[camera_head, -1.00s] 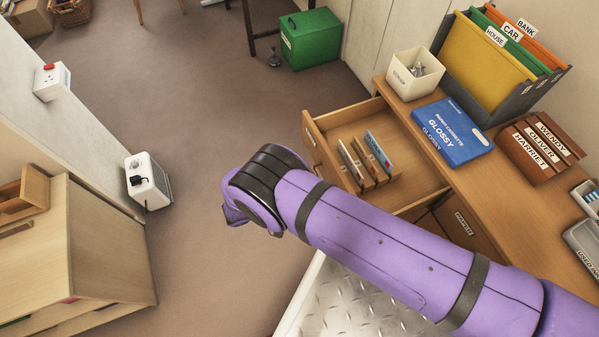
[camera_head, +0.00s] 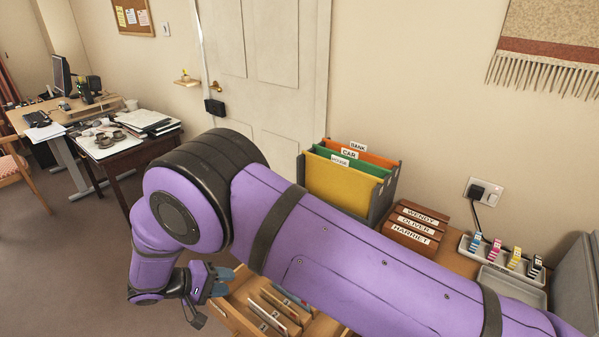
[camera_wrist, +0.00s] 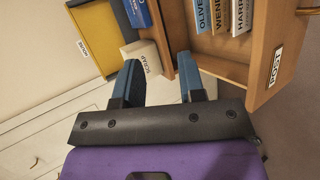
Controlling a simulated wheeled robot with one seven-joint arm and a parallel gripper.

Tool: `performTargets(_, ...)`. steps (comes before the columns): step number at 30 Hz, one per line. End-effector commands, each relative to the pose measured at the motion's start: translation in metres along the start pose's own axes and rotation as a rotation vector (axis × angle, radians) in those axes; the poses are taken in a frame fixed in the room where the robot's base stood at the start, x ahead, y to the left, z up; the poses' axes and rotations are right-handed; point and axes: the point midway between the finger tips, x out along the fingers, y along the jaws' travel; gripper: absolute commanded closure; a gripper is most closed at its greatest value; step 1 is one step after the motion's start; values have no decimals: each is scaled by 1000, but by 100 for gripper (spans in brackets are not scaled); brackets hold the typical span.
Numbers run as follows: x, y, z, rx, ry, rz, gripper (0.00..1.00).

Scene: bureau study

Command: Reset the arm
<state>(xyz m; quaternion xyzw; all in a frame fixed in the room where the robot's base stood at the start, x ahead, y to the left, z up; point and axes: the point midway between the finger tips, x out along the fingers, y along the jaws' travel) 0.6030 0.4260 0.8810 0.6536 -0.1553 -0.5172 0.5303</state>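My purple arm (camera_head: 330,260) stretches across the head view from the lower right and bends down at a black-banded joint. My gripper (camera_head: 217,282) hangs at the lower left of it, beside the open drawer (camera_head: 232,310). In the wrist view my gripper (camera_wrist: 160,72) shows two blue fingers spread apart with nothing held between them. Beyond the fingers are the white SCRAP box (camera_wrist: 145,58) and the open drawer (camera_wrist: 262,45) with name-labelled dividers (camera_wrist: 220,15). Much of the desk and drawer is hidden behind my arm in the head view.
A file holder (camera_head: 380,200) with coloured folders, a brown name rack (camera_head: 415,228) and a cartridge tray (camera_head: 505,262) stand on the desk against the wall. A side table (camera_head: 125,155) with papers and cups is at the left. Floor (camera_head: 70,270) is clear at lower left.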

Motion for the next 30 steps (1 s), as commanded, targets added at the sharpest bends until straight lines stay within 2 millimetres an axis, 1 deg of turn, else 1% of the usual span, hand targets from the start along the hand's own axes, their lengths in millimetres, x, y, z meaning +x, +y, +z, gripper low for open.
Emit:
performTargets(1,0,28,-4,14,-21,-31,63)
performTargets(2,1,42,-4,18,-34,-50,63)
performTargets(3,2,61,-5,24,-49,-76,63)
performTargets(5,4,89,-5,34,-71,-114,63)
performTargets(6,6,108,-4,40,-84,-138,63)
performTargets(8,9,136,-2,51,-102,-177,63)
performTargets(9,11,154,0,60,-113,-202,63)
performTargets(11,15,181,5,72,-129,-239,63)
performTargets(12,17,198,9,81,-137,-265,63)
performTargets(14,22,224,15,94,-149,-302,63)
performTargets(15,25,241,21,104,-157,-327,63)
performTargets(17,29,266,29,120,-165,-364,63)
performTargets(18,32,282,36,131,-171,-388,63)
performTargets(20,37,306,46,148,-175,-425,63)
performTargets(21,40,320,54,160,-178,-448,63)
performTargets(23,44,342,67,178,-181,-483,63)
performTargets(24,47,356,75,190,-181,-506,63)
performTargets(26,52,376,90,210,-181,-539,63)
performTargets(27,55,389,99,224,-180,-560,63)
performTargets(29,59,407,115,245,-175,-593,63)
performTargets(30,61,418,125,259,-172,-613,63)
